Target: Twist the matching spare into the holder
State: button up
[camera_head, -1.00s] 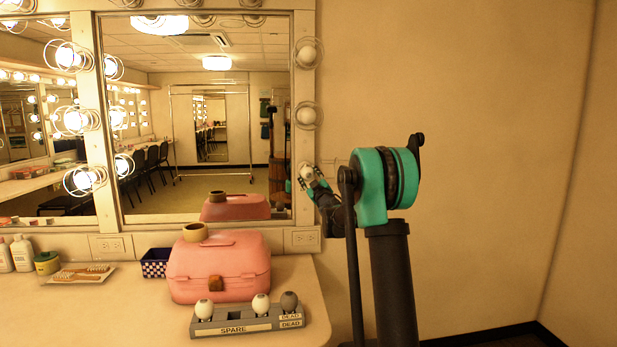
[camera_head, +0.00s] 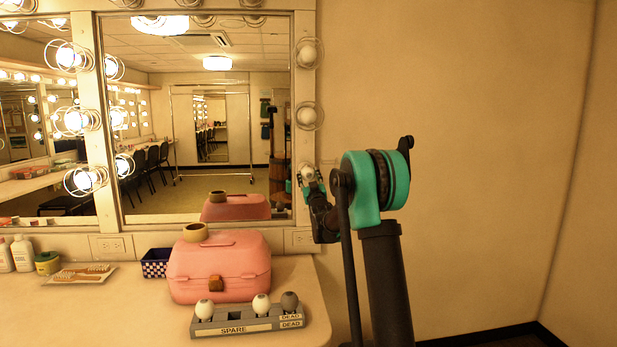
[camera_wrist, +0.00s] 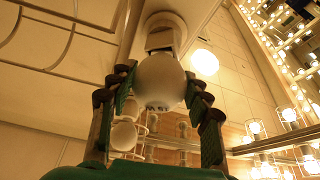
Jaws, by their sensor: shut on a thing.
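My gripper (camera_head: 311,183) is at the lower right of the mirror frame, its fingers shut around a round white bulb (camera_wrist: 160,82). In the wrist view the bulb sits between both green-padded fingers, its metal collar (camera_wrist: 160,38) pointing to the top. The collar meets or overlaps a pale part of the frame there; I cannot tell whether it is inside the holder. In the head view the holder is hidden behind the gripper and bulb. A grey spare tray (camera_head: 235,329) on the counter holds a white bulb (camera_head: 204,309) at its left, and a white bulb (camera_head: 261,304) and a grey bulb (camera_head: 289,301) by the DEAD labels.
A pink case (camera_head: 219,270) with a tape roll (camera_head: 195,232) on top stands behind the tray. A checkered box (camera_head: 155,263) is left of it. Two unlit bulbs (camera_head: 307,53) in wire guards are above my gripper on the frame. The wall to the right is clear.

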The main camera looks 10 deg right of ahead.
jog(key=m+h, duration=0.1)
jog(key=m, duration=0.2)
jog(key=m+h, duration=0.2)
jog(key=m, duration=0.2)
jog(key=shift+h, duration=0.3)
jog(key=shift+a+m+h, duration=0.15)
jog(key=shift+m+h, duration=0.35)
jog(key=shift+m, duration=0.7)
jog(key=o, duration=1.1)
jog(key=shift+c, duration=0.2)
jog(key=shift+s, duration=0.1)
